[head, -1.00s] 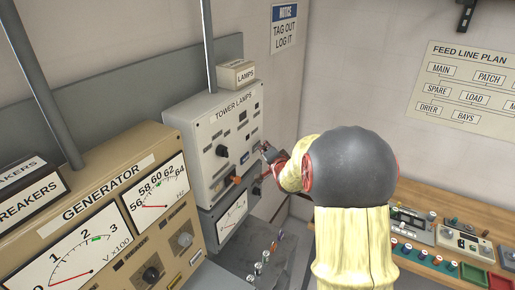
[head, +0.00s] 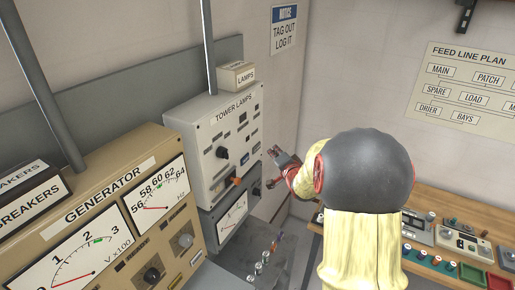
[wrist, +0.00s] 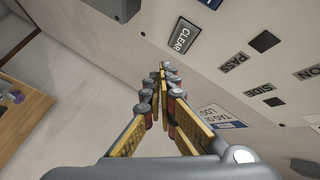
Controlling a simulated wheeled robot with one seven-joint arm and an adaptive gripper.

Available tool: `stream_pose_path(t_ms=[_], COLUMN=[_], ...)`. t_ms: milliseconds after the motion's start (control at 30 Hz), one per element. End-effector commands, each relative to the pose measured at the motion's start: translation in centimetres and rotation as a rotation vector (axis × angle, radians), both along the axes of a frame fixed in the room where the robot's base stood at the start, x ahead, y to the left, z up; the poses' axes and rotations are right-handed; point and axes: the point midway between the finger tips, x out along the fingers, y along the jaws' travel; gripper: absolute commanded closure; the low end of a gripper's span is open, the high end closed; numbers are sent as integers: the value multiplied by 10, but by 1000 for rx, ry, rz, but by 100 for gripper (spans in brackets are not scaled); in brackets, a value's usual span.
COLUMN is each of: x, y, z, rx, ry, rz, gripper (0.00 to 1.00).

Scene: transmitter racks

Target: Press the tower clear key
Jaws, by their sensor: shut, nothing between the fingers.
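The tower lamps panel (head: 207,150) is a pale grey box on the wall side in the head view. In the wrist view its face (wrist: 225,75) fills the upper right. A dark key marked CLEAR (wrist: 183,36) shows there, above and slightly right of my fingertips. My gripper (wrist: 163,72) is shut and empty, with its tips apart from the key in the picture. In the head view my gripper (head: 284,158) is just right of the panel's edge, with a visible gap. I cannot make out the clear key in the head view.
A black square (wrist: 264,41) and PASS and SIDE labels lie near the key. The generator cabinet (head: 115,205) stands left of the panel. A wooden bench (head: 450,208) with several controls is at right. Levers (head: 262,262) stand below the panel.

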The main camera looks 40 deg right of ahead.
Motion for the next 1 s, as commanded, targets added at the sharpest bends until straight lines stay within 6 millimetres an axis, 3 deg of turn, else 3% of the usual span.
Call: stream_pose_path(t_ms=[267, 1000], x=[-18, -19], y=[-8, -8], z=[1, 0], rx=[1, 1], ry=[-1, 0], rz=[-1, 0], gripper=[100, 100])
